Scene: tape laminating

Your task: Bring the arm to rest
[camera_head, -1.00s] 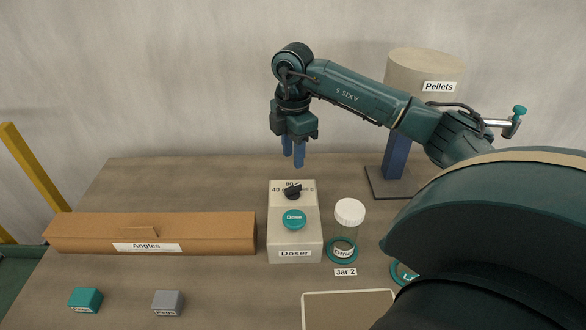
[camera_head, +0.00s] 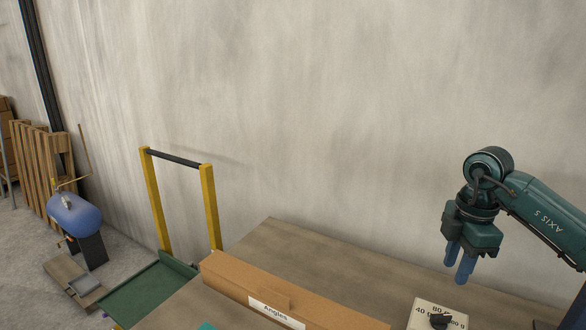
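My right arm comes in from the right edge of the head view. Its gripper (camera_head: 459,263) points down above the table, over the back of the doser (camera_head: 423,314). Its two blue fingers are close together, and a gap between them is hard to judge at this angle. I see nothing held in them. The doser shows only its top with a black dial, cut off by the lower edge. My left gripper is not in view.
The long brown box labelled Angles (camera_head: 235,276) lies on the wooden table (camera_head: 300,245). Left of the table stand a green cart with a yellow frame (camera_head: 153,200), a blue tank (camera_head: 74,214) and wooden pallets (camera_head: 42,165). A plain wall is behind.

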